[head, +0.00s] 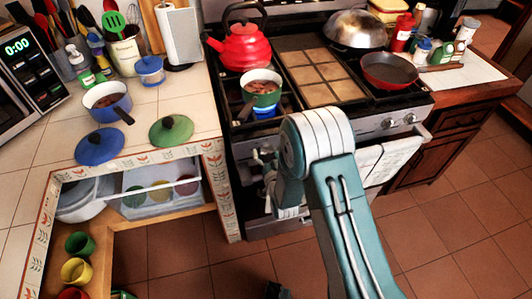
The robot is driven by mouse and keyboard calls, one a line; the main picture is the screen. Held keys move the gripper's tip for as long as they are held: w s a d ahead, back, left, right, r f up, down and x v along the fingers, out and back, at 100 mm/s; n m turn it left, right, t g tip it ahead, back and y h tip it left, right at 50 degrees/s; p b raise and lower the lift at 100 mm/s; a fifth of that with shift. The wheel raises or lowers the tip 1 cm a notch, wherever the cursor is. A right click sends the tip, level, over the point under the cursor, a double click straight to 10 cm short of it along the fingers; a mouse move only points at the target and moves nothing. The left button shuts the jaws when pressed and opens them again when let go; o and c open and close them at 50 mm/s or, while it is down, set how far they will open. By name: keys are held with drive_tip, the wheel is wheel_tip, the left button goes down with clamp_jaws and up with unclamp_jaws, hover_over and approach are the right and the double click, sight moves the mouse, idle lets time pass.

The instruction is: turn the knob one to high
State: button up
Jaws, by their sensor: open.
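The stove (300,120) stands ahead with control knobs along its front edge. Two silvery knobs, one (388,123) and another (410,118), show clearly on the right. The left part of the knob row is partly hidden by my arm, and I cannot tell which knob is knob one or read any setting. My gripper (269,174) is low by the left part of the stove front, mostly hidden by my own arm. It is open, and I see nothing held. I cannot tell whether it touches a knob.
A green pot (262,93) sits on a left burner with bright blue beneath it. A red kettle (243,47) stands behind, and a dark pan (389,69) is at right. A towel (380,164) hangs on the oven front. The tiled counter (190,95) borders the stove at left.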

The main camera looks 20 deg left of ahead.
drive_tip(key=c, duration=1.1)
drive_tip(key=shift+c, duration=0.2)
drive_tip(key=shift+r+m, duration=0.15)
drive_tip(key=shift+m, duration=2.05)
drive_tip(key=o, duration=1.1)
drive_tip(key=shift+o, duration=0.2)
drive_tip(key=shift+s, duration=0.1)
